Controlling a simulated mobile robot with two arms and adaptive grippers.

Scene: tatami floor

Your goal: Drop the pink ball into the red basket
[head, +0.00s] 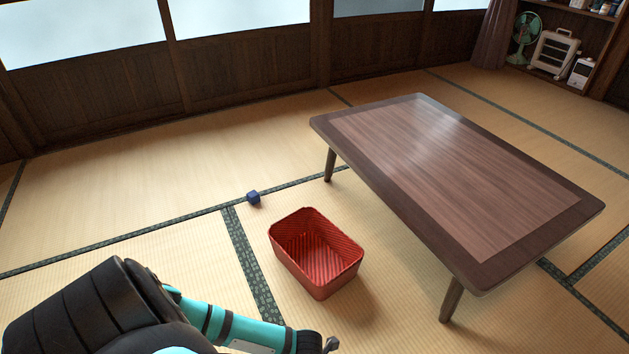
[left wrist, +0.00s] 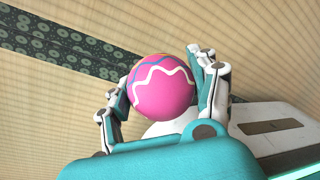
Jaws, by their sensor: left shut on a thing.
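The pink ball (left wrist: 162,88) with white and blue zigzag lines sits between the fingers of my left gripper (left wrist: 160,85) in the left wrist view. The gripper is shut on it. The tatami floor shows beyond the ball. The red basket (head: 314,279) stands upright and open on the tatami in the head view, and the part of its inside that shows is empty. My left arm reaches in from the lower left, with its end near the bottom edge, in front of the basket in the picture. The ball does not show in the head view. My right gripper is in neither view.
A low wooden table (head: 437,160) stands to the right of the basket, its near leg close by. A small dark blue cube (head: 253,198) lies on the floor behind the basket. A shelf (head: 585,55) with a green fan (head: 525,38) is at the far right. The left floor is clear.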

